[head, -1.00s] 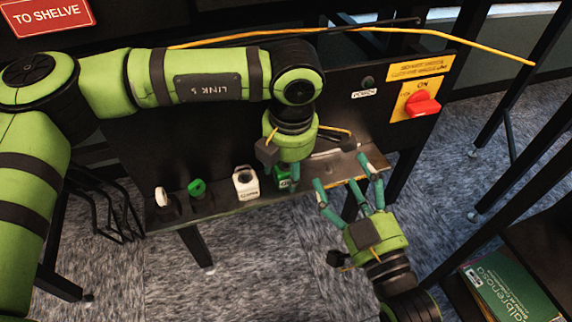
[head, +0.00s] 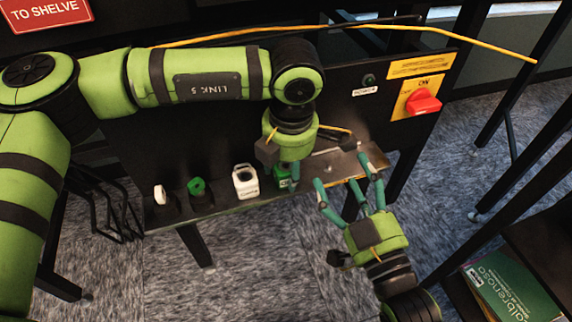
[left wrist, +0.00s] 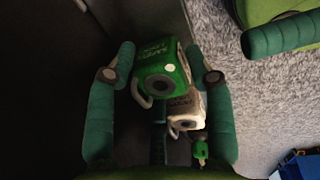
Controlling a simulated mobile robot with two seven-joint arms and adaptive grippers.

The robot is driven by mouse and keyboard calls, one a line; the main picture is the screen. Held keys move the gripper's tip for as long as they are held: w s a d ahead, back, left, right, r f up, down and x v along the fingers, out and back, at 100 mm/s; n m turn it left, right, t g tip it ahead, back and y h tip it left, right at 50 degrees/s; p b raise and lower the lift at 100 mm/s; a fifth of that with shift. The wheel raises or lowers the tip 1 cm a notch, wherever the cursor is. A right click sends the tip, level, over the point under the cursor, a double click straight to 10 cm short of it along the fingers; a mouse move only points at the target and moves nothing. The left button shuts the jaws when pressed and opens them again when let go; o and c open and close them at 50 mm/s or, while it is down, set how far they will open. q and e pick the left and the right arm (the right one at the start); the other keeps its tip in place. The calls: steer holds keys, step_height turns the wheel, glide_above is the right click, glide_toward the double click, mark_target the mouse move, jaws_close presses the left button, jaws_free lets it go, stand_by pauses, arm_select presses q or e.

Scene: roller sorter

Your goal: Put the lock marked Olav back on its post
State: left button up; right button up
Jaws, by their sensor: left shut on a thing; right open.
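My left gripper (head: 285,178) hangs over the shelf rail (head: 225,205) and is shut on a green lock (head: 281,173), which its fingers and palm partly hide in the head view. In the left wrist view, the green lock (left wrist: 160,70) sits between the fingers, with "SAFETY LOCK" lettering and a pale shackle; I cannot read a name. A white lock (head: 245,182) with a small label stands just left of it on the rail and also shows in the wrist view (left wrist: 187,113). My right gripper (head: 345,175) is open and empty, in front of the rail's right end.
A green piece (head: 197,187) and a white piece (head: 160,195) stand further left on the rail. A red rotary switch (head: 423,102) on a yellow plate is on the dark panel at right. A green book (head: 512,283) lies on a shelf at lower right.

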arm_select(q)
steer(key=o, duration=1.3)
steer(key=shift+o, duration=0.2)
